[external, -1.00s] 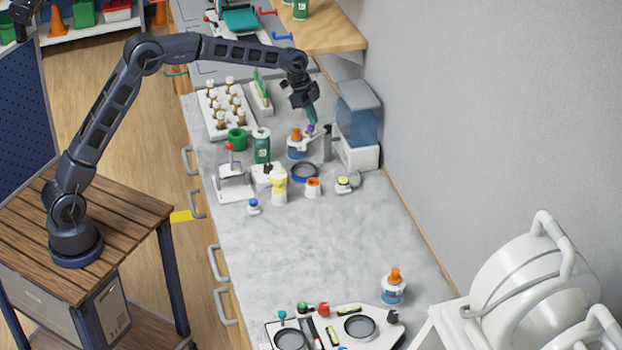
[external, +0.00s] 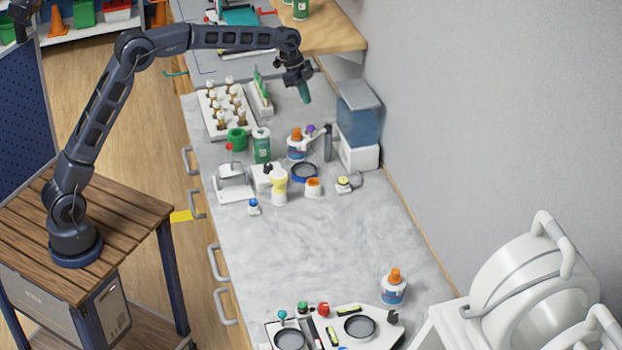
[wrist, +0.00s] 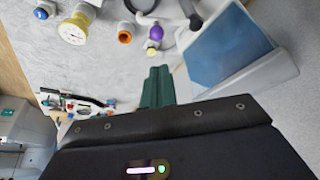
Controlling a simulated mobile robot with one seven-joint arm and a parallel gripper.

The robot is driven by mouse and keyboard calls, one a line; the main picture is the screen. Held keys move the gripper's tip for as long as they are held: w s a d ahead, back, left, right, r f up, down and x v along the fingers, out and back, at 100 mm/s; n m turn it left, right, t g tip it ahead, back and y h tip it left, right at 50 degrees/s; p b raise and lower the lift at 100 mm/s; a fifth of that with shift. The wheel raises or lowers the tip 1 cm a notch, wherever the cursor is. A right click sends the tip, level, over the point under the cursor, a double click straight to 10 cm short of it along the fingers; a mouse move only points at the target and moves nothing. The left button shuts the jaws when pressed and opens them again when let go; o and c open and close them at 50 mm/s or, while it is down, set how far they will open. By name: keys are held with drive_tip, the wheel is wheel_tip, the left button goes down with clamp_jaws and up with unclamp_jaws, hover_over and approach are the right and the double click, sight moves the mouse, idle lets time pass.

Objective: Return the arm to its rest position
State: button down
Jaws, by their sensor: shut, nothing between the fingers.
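My gripper (external: 304,92) hangs at the end of my raised, outstretched arm, above the far part of the marble counter (external: 300,245). Its green fingers point down and are shut with nothing between them. In the wrist view the fingers (wrist: 157,86) are together over bare counter. My arm is mounted on a wooden-topped cart at the left of the external view.
Below stand a bottle rack (external: 222,125), a purple-knobbed item (external: 310,129), an orange-capped bottle (external: 297,150) and a blue-and-white container (external: 358,125) by the wall. A wooden shelf (external: 325,35) lies behind the gripper. The counter's middle is clear.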

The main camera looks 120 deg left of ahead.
drive_tip(key=w+d+r, duration=0.2)
drive_tip(key=d+r, duration=0.2)
drive_tip(key=d, duration=0.7)
drive_tip(key=w+d+r, duration=0.3)
drive_tip(key=d+r, duration=0.1)
drive_tip(key=d, duration=0.6)
drive_tip(key=s+d+r, duration=0.2)
drive_tip(key=d, duration=0.9)
drive_tip(key=s+d+r, duration=0.2)
drive_tip(key=d, duration=0.9)
drive_tip(key=s+d+f, duration=0.1)
drive_tip(key=s+d, duration=1.1)
drive_tip(key=d, duration=0.4)
drive_tip(key=s+d+f, duration=0.4)
drive_tip(key=s+d, duration=0.1)
drive_tip(key=s, duration=0.3)
drive_tip(key=s+d+f, duration=0.4)
drive_tip(key=s+d, duration=0.1)
drive_tip(key=s, duration=0.2)
drive_tip(key=shift+s+f+t, duration=0.3)
drive_tip(key=shift+s, duration=0.1)
